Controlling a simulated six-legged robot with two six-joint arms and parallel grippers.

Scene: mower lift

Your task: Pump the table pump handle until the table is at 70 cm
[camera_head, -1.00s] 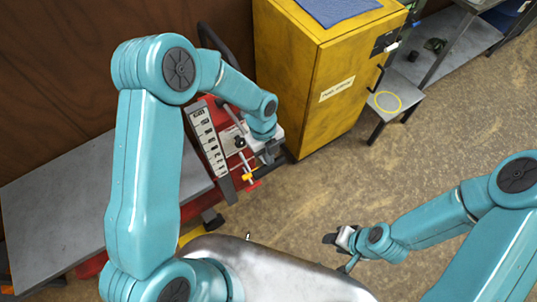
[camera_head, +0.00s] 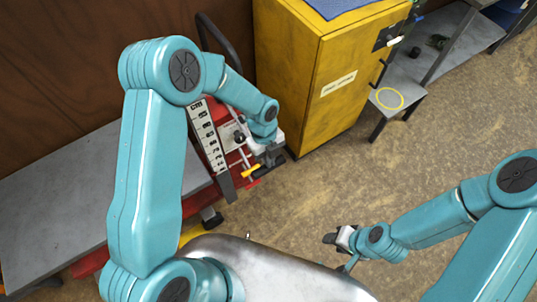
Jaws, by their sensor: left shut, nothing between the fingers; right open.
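The lift table's grey top (camera_head: 60,205) lies at the left, partly hidden behind my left arm. Its red frame end carries a white height scale (camera_head: 208,138) with black marks, too small to read surely. Beside the scale are a rod with a black knob (camera_head: 239,137) and a small yellow lever (camera_head: 251,171); which part is the pump handle I cannot tell. My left gripper (camera_head: 272,161) is shut with nothing held, just right of these parts; contact is unclear. My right gripper (camera_head: 335,239) is open and empty over the floor, well apart from the table.
A yellow cabinet (camera_head: 320,90) with a blue cloth (camera_head: 335,6) on top stands just behind the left gripper. A black bent bar (camera_head: 222,45) rises by the wooden wall. A small grey stool (camera_head: 391,103) stands at right. The brown floor is clear.

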